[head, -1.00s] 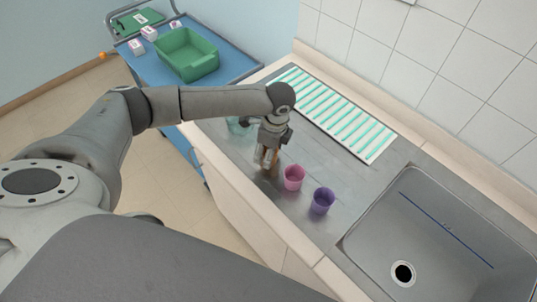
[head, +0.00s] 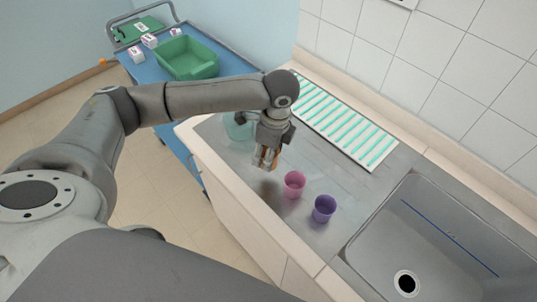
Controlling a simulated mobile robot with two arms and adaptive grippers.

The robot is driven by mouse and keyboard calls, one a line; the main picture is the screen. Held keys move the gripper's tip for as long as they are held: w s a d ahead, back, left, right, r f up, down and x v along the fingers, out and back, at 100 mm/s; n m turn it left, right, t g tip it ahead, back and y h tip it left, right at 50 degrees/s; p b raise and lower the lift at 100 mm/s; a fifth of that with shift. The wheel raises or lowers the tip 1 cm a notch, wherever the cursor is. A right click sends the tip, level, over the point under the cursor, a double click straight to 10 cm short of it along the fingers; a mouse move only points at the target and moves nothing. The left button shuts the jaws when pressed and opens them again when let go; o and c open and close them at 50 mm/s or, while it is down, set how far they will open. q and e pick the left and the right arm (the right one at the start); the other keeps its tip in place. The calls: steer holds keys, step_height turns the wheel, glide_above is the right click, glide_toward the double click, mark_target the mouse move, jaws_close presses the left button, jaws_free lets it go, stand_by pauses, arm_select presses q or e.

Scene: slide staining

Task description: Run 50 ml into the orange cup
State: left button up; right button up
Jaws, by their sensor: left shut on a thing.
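My left gripper (head: 265,163) points down over the steel worktop, to the left of the pink cup. It is shut on a small orange thing (head: 276,159), which looks like the orange cup. The fingers hide most of it. A dark shadow lies on the worktop below, apart from the fingers, so the cup appears held above the surface. No tap or dispenser can be made out clearly. My right gripper is not in view.
A pink cup (head: 294,185) and a purple cup (head: 324,208) stand on the worktop (head: 245,165). A teal vessel (head: 237,127) is partly behind my gripper. The sink (head: 440,240) lies right, a striped rack (head: 345,122) behind. A blue cart (head: 150,78) holds a green tray (head: 188,60).

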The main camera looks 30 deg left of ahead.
arm_select(q)
steer(key=s+d+r+b, duration=0.2)
steer(key=s+d+r, duration=0.2)
steer(key=s, duration=0.6)
steer(key=shift+d+r, duration=0.4)
steer(key=shift+r, duration=0.8)
